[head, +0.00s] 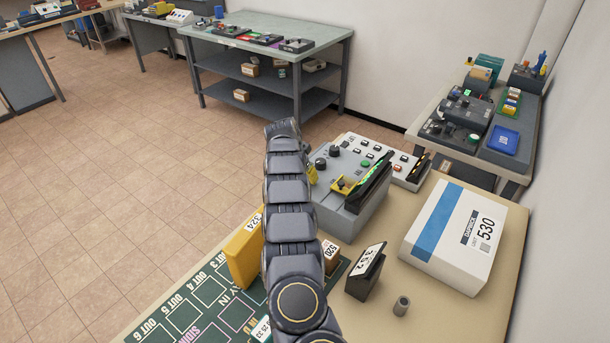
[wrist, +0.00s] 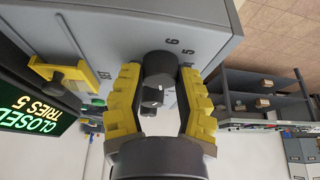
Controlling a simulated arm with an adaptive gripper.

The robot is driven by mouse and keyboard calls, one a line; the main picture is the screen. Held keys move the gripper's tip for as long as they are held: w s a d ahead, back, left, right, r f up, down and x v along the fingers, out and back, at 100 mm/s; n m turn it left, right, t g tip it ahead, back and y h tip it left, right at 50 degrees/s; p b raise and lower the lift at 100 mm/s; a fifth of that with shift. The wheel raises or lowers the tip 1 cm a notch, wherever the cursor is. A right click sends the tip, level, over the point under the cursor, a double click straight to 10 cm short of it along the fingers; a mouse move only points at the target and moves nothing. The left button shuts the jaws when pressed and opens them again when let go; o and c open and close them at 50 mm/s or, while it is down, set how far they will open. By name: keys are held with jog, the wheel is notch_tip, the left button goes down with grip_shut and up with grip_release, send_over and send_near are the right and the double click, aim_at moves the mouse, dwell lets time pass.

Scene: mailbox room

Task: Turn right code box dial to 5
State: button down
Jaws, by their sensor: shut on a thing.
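The grey code box (head: 345,215) stands on the table, right of my arm in the head view. The dial's pointer cannot be made out. The box's screen (wrist: 32,105) reads CLOSED, TRIES 5. My arm hides most of my gripper in the head view.
A yellow latch-like part (wrist: 62,73) sticks out beside the screen. A second panel with buttons (head: 405,170) stands behind the box. A yellow block (head: 243,252) is left of my arm.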

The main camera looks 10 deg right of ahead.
jog(key=n+y, duration=0.1)
jog(key=n, duration=0.1)
jog(key=n+t, duration=0.1)
jog(key=n, duration=0.2)
jog(key=shift+d+n+y, duration=0.15)
jog(key=shift+n+y, duration=0.15)
jog(key=shift+y, duration=0.1)
jog(key=n+y, duration=0.1)
jog(key=n, duration=0.3)
jog(key=shift+f+n+y, duration=0.1)
jog(key=shift+n+y, duration=0.2)
jog(key=shift+y, duration=0.1)
jog(key=n+y, duration=0.1)
jog(key=n, duration=0.1)
jog(key=n+y, duration=0.1)
jog(key=n, duration=0.2)
jog(key=shift+g, duration=0.4)
jog(key=shift+n+g+y, duration=0.6)
jog(key=shift+n, duration=1.8)
jog(key=c, duration=0.6)
grip_release()
jog(key=v, duration=1.2)
